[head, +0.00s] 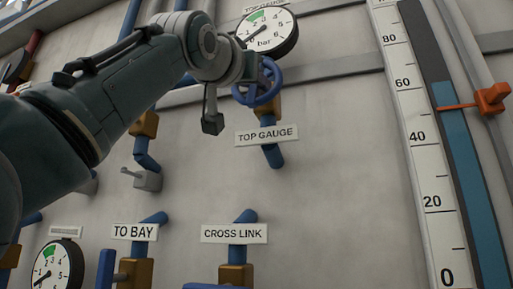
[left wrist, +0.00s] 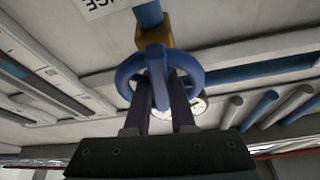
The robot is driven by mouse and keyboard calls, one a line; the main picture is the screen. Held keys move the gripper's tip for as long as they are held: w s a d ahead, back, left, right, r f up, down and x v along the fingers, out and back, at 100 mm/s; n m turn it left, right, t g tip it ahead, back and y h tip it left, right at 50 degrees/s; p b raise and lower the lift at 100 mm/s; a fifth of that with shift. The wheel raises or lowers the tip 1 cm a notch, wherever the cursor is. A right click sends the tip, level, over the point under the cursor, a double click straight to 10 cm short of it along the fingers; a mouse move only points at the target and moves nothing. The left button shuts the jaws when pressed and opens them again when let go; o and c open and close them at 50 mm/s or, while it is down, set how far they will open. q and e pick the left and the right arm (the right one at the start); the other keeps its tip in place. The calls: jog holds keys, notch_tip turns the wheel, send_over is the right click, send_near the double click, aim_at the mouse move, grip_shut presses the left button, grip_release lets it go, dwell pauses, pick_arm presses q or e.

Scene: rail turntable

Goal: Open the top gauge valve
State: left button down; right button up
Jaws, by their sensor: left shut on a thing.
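The top gauge valve has a blue handwheel (head: 272,88) on a blue pipe above the "TOP GAUGE" label (head: 267,135). In the left wrist view the handwheel (left wrist: 127,76) is close, in front of a brass-coloured valve body (left wrist: 155,38). My left gripper (left wrist: 160,80) is shut on the handwheel, its two dark fingers on either side of a blue spoke. In the head view my left wrist hides part of the wheel and most of the fingers. The top gauge (head: 267,30) is above the wheel, its needle at the low end. My right gripper is not in view.
A tall level scale (head: 426,140) with an orange pointer (head: 490,99) stands at the right. Below are pipes labelled "TO BAY" (head: 134,232) and "CROSS LINK" (head: 234,233), and another gauge (head: 57,267). Grey rails cross the wall behind the wheel.

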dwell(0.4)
pick_arm(q)
jog(key=c, duration=0.8)
grip_release()
jog(key=shift+o, duration=0.2)
jog(key=shift+s+f, duration=0.1)
jog(key=shift+s, duration=0.1)
jog(key=b+v, duration=0.7)
jog(key=v, duration=0.2)
jog(key=shift+s, duration=0.25)
jog(key=shift+a+f, duration=0.1)
jog(key=shift+a, duration=0.05)
